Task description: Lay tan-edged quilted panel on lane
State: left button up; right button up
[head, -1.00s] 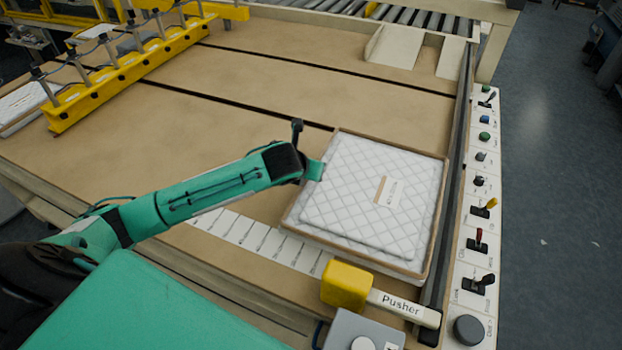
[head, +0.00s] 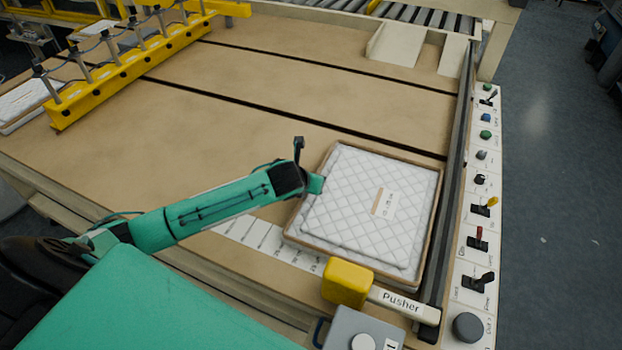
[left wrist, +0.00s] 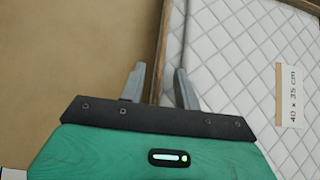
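The tan-edged quilted panel (head: 350,210) lies flat on the tan bed by the right rail. It has a raised white quilted middle and a small label, which reads 40 x 35 cm in the left wrist view. My left gripper (head: 318,184) is at the panel's left edge. In the left wrist view my left gripper (left wrist: 160,72) has its two fingers apart, one on each side of the panel's tan edge (left wrist: 160,45), with gaps showing. The panel's underside is hidden. My right gripper is not in view.
A yellow Pusher block (head: 347,283) stands just in front of the panel. A white marked strip (head: 265,240) runs along the front. A dark rail (head: 450,200) and a control strip (head: 480,210) border the right. The bed behind is clear up to a yellow bar (head: 125,75).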

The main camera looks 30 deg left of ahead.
pick_arm(q)
jog(key=b+v, duration=0.1)
jog(key=v, duration=1.1)
